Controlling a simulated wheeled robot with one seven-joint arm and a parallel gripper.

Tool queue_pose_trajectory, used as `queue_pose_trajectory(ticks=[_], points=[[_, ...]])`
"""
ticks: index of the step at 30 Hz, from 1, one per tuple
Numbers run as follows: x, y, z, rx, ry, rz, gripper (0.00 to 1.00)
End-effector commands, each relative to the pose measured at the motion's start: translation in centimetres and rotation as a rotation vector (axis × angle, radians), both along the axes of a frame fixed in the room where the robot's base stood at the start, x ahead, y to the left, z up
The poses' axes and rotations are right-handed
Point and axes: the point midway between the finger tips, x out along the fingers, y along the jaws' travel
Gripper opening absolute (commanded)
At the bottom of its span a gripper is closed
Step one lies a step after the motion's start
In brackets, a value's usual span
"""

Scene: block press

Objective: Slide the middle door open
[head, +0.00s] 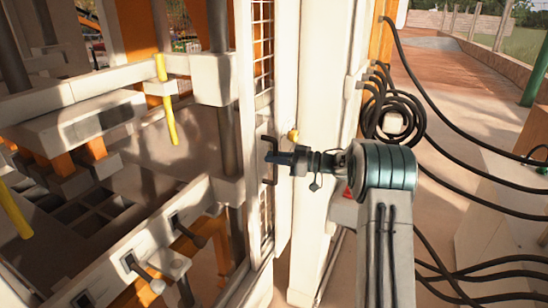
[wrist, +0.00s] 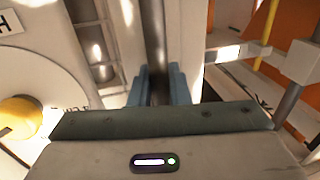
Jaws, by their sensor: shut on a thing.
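The door (head: 263,45) has a pale frame with a mesh panel and is seen nearly edge-on in the head view. Its black bar handle (head: 274,177) stands out on the right side. My gripper (head: 271,157) reaches in from the right and is shut on the handle. In the wrist view my two blue-grey fingers (wrist: 160,84) stand on either side of a dark upright bar (wrist: 155,42), which looks like the handle. The exact finger contact is partly hidden by the gripper body.
The press interior with its pale beams (head: 100,80) and yellow posts (head: 165,95) shows left of the door. A white post (head: 323,100) with a yellow knob (head: 293,135) stands right beside my wrist. Coiled black cables (head: 400,115) hang behind my arm.

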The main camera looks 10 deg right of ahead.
Motion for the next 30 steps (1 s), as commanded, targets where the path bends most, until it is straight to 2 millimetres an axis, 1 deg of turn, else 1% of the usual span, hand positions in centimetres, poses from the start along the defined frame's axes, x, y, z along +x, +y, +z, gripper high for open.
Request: queue_pose_trajectory(ticks=[3, 4, 6, 14, 17, 20, 30], points=[[0.1, 0.0, 0.2, 0.005, -0.004, -0.003, 0.0], [0.1, -0.1, 0.2, 0.005, -0.004, -0.004, 0.19], [0.1, -0.3, 0.3, 0.005, -0.004, -0.006, 0.34], [0.1, -0.9, 0.2, 0.004, -0.004, -0.014, 0.34], [0.0, -1.5, 0.1, 0.003, -0.003, -0.017, 0.34], [-0.5, -2.8, 0.0, 0.003, -0.003, -0.02, 0.34], [-3.2, -9.6, -0.1, 0.003, -0.004, -0.016, 0.34]])
